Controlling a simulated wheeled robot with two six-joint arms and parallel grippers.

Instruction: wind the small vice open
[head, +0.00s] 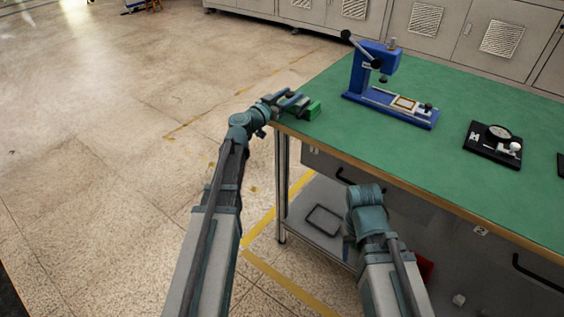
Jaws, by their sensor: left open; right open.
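My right gripper (349,246) is low in front of the bench, below the top's edge and well away from the vice. It is open, though my own arm mostly hides its fingers.
On the bench top (455,97) stand a blue lever press (371,75) and a dial gauge on a black base (493,143). A shelf and drawers lie under the bench. Grey cabinets (425,30) line the back.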

